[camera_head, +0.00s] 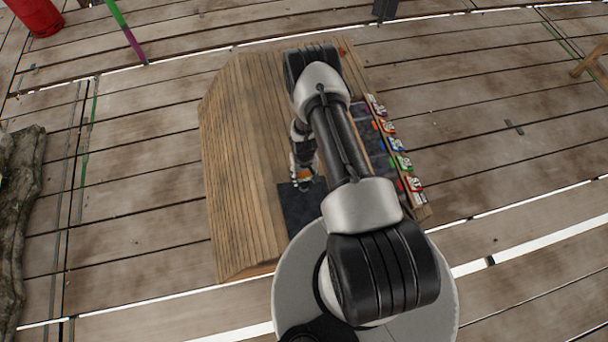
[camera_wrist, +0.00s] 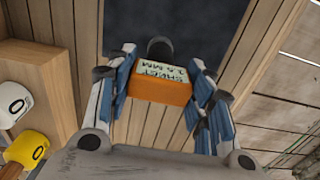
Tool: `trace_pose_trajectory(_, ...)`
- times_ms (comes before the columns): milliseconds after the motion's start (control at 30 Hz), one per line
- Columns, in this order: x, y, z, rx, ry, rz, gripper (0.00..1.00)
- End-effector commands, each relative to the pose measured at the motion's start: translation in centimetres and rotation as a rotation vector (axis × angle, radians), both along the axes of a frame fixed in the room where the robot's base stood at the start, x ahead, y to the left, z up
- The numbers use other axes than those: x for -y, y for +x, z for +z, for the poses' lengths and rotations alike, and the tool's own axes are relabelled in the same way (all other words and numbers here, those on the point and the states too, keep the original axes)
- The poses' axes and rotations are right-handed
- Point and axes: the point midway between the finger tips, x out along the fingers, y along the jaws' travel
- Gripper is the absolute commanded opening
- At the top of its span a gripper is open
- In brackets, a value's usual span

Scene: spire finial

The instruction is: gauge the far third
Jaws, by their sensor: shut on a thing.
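My gripper (camera_wrist: 160,72) is shut on an orange block (camera_wrist: 160,92) with a pale label. The label shows upside down and seems to end in "MM"; I cannot read the rest surely. Blue-padded fingers flank the block on both sides. A dark rounded knob shows just behind the block. In the head view my gripper (camera_head: 303,176) hangs over the left part of the wooden bench (camera_head: 240,150), close to a dark panel (camera_head: 297,208). My arm hides much of the bench's middle. I cannot tell which thing is the far third.
A row of labelled coloured pieces (camera_head: 397,145) lines the bench's right edge. A white knob marked 0 (camera_wrist: 12,105) and a yellow one (camera_wrist: 28,148) stand at left in the wrist view. A red cylinder (camera_head: 36,14) stands far left. The plank floor around is mostly clear.

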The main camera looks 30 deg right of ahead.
Motion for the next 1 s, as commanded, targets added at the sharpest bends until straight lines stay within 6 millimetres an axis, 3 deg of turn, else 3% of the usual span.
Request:
trace_pose_trajectory(400, 0.01, 0.04, -0.56, 0.001, 0.000, 0.000, 0.15)
trace_pose_trajectory(433, 0.01, 0.04, -0.56, 0.001, 0.000, 0.000, 0.50)
trace_pose_trajectory(767, 0.01, 0.03, -0.57, 0.001, 0.000, 0.000, 0.71)
trace_pose_trajectory(1000, 0.01, 0.02, -0.58, 0.001, 0.000, 0.000, 0.71)
